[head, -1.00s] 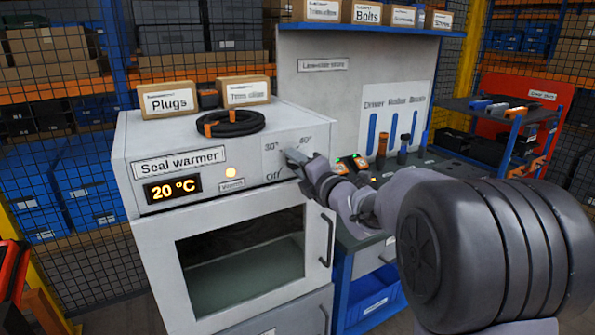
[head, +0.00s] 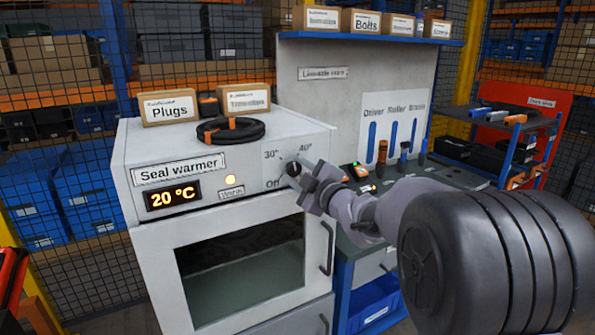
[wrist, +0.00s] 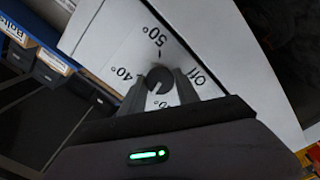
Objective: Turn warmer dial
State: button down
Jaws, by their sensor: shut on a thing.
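The seal warmer (head: 215,205) is a white cabinet with a lit "20 °C" display (head: 173,194). Its dial (wrist: 160,78) is a round dark knob on the front panel. Around it in the wrist view are the marks 40°, 50°, "Off" and a partly hidden one. A short pale line on the knob points to the lower left there, between 40° and the hidden mark. My gripper (wrist: 162,87) is shut on the dial, one finger on each side. In the head view my gripper (head: 296,172) reaches the panel from the right and hides most of the dial.
A black coil (head: 231,130) and labelled boxes (head: 168,108) sit on the warmer's top. The warmer door (head: 168,250) with its handle is closed below. A workbench with tools (head: 382,152) stands right of the warmer, behind my arm.

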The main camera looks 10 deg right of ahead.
jog(key=m+p, duration=0.1)
jog(key=m, duration=0.6)
jog(key=shift+r+p, duration=0.1)
jog(key=shift+p, duration=0.2)
jog(key=m+p, duration=0.1)
jog(key=m, duration=0.3)
jog(key=m+p, duration=0.1)
jog(key=m, duration=0.2)
jog(key=shift+m, duration=0.3)
jog(key=m+p, duration=0.1)
jog(key=m, duration=0.2)
jog(key=shift+m, duration=0.3)
jog(key=m, duration=0.3)
jog(key=shift+m+p, duration=0.3)
jog(key=shift+p, duration=0.1)
jog(key=m, duration=0.3)
jog(key=shift+m+p, duration=0.3)
jog(key=shift+p, duration=0.1)
jog(key=shift+m+p, duration=0.35)
jog(key=shift+m, duration=1.55)
